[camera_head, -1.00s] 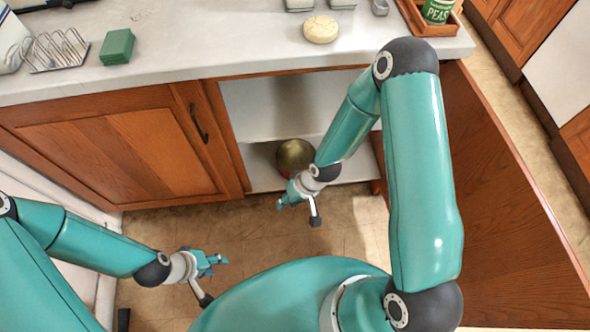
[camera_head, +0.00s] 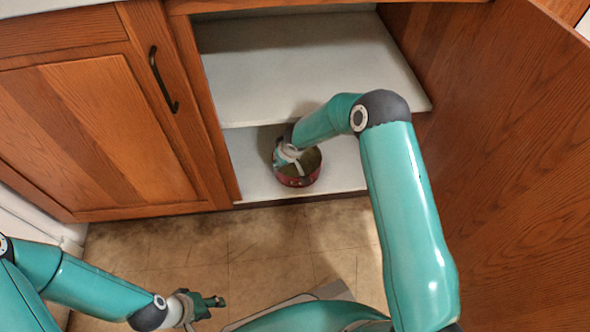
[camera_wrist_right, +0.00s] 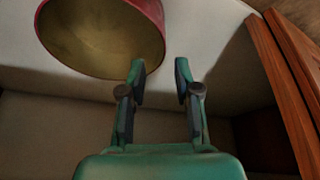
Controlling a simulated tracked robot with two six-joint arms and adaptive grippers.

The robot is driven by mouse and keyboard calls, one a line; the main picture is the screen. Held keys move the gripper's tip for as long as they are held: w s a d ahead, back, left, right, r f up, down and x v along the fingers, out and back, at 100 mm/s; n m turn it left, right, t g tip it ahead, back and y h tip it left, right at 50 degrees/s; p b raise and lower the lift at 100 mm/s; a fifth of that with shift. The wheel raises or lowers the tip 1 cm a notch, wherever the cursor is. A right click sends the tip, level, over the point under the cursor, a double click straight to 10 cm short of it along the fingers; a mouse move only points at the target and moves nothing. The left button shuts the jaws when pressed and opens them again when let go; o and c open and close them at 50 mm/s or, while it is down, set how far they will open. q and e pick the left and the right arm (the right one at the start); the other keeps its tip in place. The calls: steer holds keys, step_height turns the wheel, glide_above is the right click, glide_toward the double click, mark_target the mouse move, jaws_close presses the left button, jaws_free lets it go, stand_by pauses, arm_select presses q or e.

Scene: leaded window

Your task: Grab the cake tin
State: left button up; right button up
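The cake tin (camera_head: 298,180), red outside and dull gold inside, stands on the cabinet's lower shelf. My right gripper (camera_head: 285,157) is at the tin's left and back side in the head view, covering part of its rim. In the right wrist view the tin (camera_wrist_right: 95,40) fills the upper left. There the right gripper (camera_wrist_right: 160,72) is open, its left finger overlapping the tin's edge and its right finger clear of it. I cannot tell whether they touch. My left gripper (camera_head: 213,303) is over the floor, far from the tin; its finger opening is unclear.
The lower shelf (camera_head: 258,180) is otherwise bare where it shows. The upper shelf (camera_head: 300,80) above it is empty. A closed cabinet door (camera_head: 100,130) with a dark handle (camera_head: 162,80) is on the left. A large wooden panel (camera_head: 500,150) stands on the right. The floor (camera_head: 250,245) in front is clear.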

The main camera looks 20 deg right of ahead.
steer(key=b+x, duration=0.1)
steer(key=x, duration=0.3)
steer(key=shift+f, duration=0.35)
steer(key=b+x, duration=0.2)
steer(key=x, duration=0.3)
steer(key=shift+w+f, duration=0.1)
steer(key=shift+f, duration=0.05)
steer(key=shift+a, duration=0.1)
jaws_close()
